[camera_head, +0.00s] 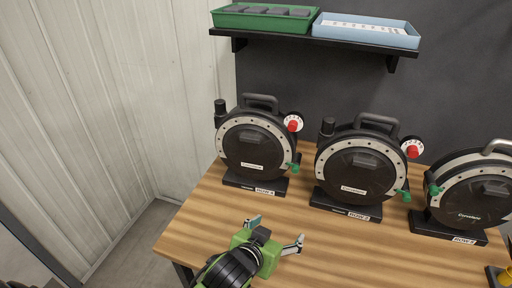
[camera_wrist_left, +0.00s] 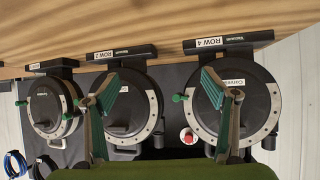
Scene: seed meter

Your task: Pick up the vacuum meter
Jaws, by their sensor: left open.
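Three round black seed meters with pale dotted rims stand upright in a row on the wooden table: a left one (camera_head: 252,150), a middle one (camera_head: 358,172) and a right one (camera_head: 472,193). Their small labels are too blurred in the head view to tell which is the vacuum meter. The left wrist view shows them upside down, with one behind my fingers (camera_wrist_left: 262,97), one in the middle (camera_wrist_left: 132,106) and one at the left (camera_wrist_left: 46,107). My left gripper (camera_head: 275,233) is open and empty, in front of the left meter and apart from it; its fingers also show in the wrist view (camera_wrist_left: 161,82).
A black shelf (camera_head: 300,42) above the meters holds a green tray (camera_head: 262,20) and a blue tray (camera_head: 366,32). A white wall (camera_head: 90,110) is at the left. A yellow item (camera_head: 506,276) shows at the lower right edge.

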